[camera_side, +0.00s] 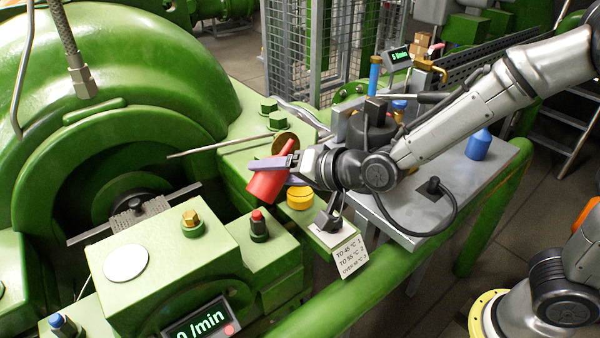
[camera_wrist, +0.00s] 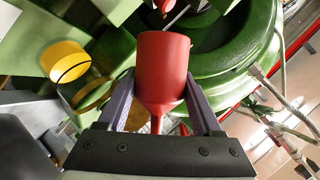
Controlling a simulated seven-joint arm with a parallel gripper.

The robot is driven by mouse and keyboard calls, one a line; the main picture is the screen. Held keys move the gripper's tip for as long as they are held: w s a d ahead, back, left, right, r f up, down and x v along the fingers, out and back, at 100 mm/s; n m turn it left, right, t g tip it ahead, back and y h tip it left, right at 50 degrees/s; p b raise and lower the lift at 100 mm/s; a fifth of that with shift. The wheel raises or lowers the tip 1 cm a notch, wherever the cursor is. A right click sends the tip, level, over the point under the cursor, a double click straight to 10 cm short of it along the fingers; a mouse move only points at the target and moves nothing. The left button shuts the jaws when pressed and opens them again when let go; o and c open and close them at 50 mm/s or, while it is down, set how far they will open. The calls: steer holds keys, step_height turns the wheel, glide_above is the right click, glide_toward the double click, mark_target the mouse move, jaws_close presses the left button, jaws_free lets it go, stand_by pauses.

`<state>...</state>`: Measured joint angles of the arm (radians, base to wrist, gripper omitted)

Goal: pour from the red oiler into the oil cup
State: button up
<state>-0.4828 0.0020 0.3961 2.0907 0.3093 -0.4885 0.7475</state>
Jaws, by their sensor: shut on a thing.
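The red oiler (camera_side: 267,184) is held between the purple fingers of my gripper (camera_side: 280,172) above the green machine block. It is tilted in the side view, its wide end down to the left and its narrow part up to the right. In the wrist view the red oiler (camera_wrist: 163,62) has its wide body away from the palm, and it narrows towards the palm between the fingers of my gripper (camera_wrist: 160,90). A yellow round cup (camera_side: 300,198) stands just right of and below the oiler; it also shows in the wrist view (camera_wrist: 66,62). I cannot tell for certain whether this is the oil cup.
A red-topped fitting (camera_side: 258,221) and a brass-topped fitting (camera_side: 190,218) stand on the green blocks in front. A thin rod (camera_side: 215,149) projects behind the oiler. A padlock and tag (camera_side: 340,255) hang to the right. A blue bottle (camera_side: 479,146) stands on the grey bench.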

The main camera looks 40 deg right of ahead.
steer(key=shift+a+f+m, duration=0.15)
steer(key=shift+f+m, duration=0.1)
steer(key=shift+m, duration=0.05)
stand_by(1.0)
steer(key=shift+a+r+m+y, duration=0.2)
steer(key=shift+r+m+y, duration=0.25)
steer(key=shift+m+y, duration=0.15)
stand_by(1.9)
steer(key=shift+s+a+f+m+y, duration=0.15)
steer(key=shift+f+m+y, duration=0.1)
steer(key=shift+m+y, duration=0.3)
stand_by(2.0)
steer(key=shift+d+f+m+y, duration=0.15)
steer(key=shift+d+m+y, duration=0.05)
steer(key=shift+m+y, duration=0.15)
stand_by(1.3)
